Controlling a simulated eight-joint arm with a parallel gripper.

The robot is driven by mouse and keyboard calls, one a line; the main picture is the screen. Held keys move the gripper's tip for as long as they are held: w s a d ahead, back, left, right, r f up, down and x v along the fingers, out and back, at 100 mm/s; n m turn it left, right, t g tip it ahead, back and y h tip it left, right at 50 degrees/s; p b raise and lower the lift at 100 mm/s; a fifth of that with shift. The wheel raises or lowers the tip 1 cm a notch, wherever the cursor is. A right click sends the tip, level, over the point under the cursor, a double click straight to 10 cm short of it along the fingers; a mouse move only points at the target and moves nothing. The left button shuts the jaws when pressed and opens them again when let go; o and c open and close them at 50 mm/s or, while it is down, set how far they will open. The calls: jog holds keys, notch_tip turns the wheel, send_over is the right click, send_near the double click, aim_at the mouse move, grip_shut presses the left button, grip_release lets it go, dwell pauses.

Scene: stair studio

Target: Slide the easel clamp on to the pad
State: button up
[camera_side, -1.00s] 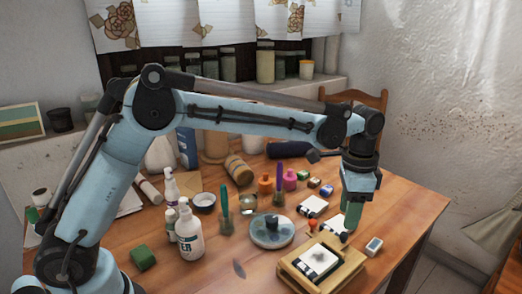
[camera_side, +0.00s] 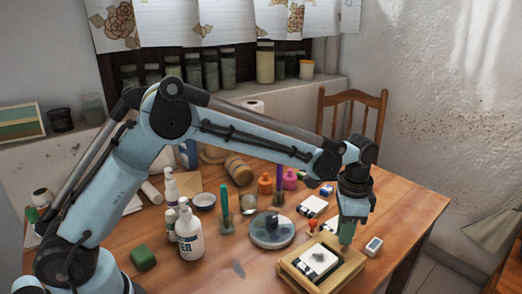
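A white pad (camera_side: 321,266) with black edging lies in a shallow wooden tray (camera_side: 291,275) at the front right of the table. A small greyish knob-like piece (camera_side: 317,253) sits on the pad; I cannot tell whether it is part of the easel clamp. My gripper (camera_side: 347,237) points down just behind and right of the tray, low over the table. A green part shows at its tip; I cannot tell whether it is a finger or something held. I cannot make out the easel clamp for certain.
A small white-and-grey block (camera_side: 374,246) lies just right of my gripper. A round palette dish (camera_side: 271,230) is left of the tray. White bottles (camera_side: 189,236) and a green block (camera_side: 143,257) stand further left. Another black-and-white item (camera_side: 313,206) lies behind the tray.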

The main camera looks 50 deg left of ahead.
aim_at(338, 245)
grip_shut()
jog(key=shift+s, duration=1)
jog(key=o, duration=0.7)
grip_release()
jog(key=shift+w, duration=0.1)
notch_tip(338, 245, up, 12)
